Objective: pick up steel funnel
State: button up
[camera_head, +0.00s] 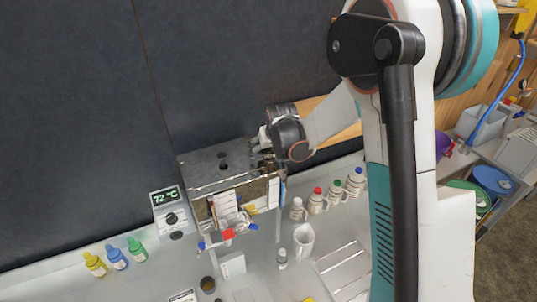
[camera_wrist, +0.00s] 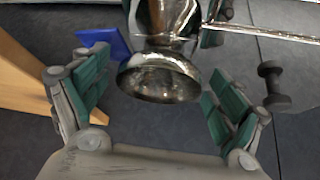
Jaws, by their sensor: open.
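The steel funnel (camera_wrist: 160,80) is a shiny metal cone at the top middle of the wrist view, its wide round mouth facing the camera. My gripper (camera_wrist: 155,92) is open, with one green-padded finger left of the funnel and the other right of it. Gaps show between the fingers and the funnel's rim. In the head view my gripper (camera_head: 264,143) is at the right end of the top of the metal box. I cannot make out the funnel clearly there, since my wrist and arm cover much of that spot.
The metal evaporator box (camera_head: 205,165) stands against a dark wall, beside a display (camera_head: 166,198) reading 72 °C. Several capped bottles (camera_head: 316,201) and a white jug (camera_head: 304,240) stand on the bench. A blue piece (camera_wrist: 106,44) and wood (camera_wrist: 25,80) lie left of the funnel.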

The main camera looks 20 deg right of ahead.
jog(key=shift+w+f, duration=0.15)
jog(key=shift+f, duration=0.15)
jog(key=c, duration=1.1)
jog(key=shift+r, duration=0.1)
